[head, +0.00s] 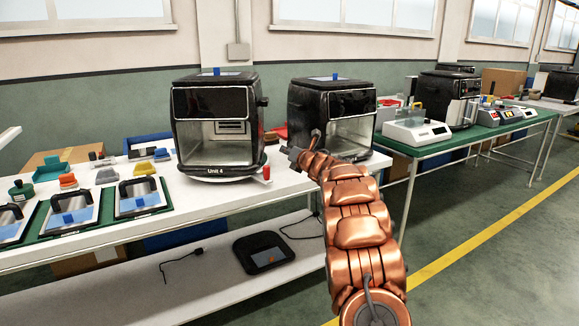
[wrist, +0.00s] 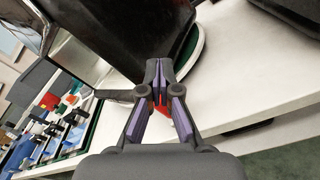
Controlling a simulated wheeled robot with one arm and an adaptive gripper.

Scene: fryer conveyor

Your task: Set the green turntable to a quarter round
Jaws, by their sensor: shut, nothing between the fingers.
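In the wrist view, a round turntable with a green rim (wrist: 197,52) shows beneath a dark boxy fryer (wrist: 125,35). My gripper (wrist: 158,72) is shut and empty in front of this fryer's lower side. A red piece (wrist: 161,106) shows behind and between my finger links; whether they touch is unclear. In the head view, the Unit 4 fryer (head: 216,120) stands upright on a pale round base (head: 205,178) with a red-topped handle (head: 266,173) at its right. My gripper (head: 291,152) is just right of it, before a second fryer (head: 333,112), whose base my arm partly hides.
Trays with black handles (head: 141,197) and small coloured tools lie on the white table's left. A green-topped table (head: 455,138) with scales (head: 416,130) stands at right. A dark pad (head: 263,252) lies on the lower shelf. The floor at right is clear.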

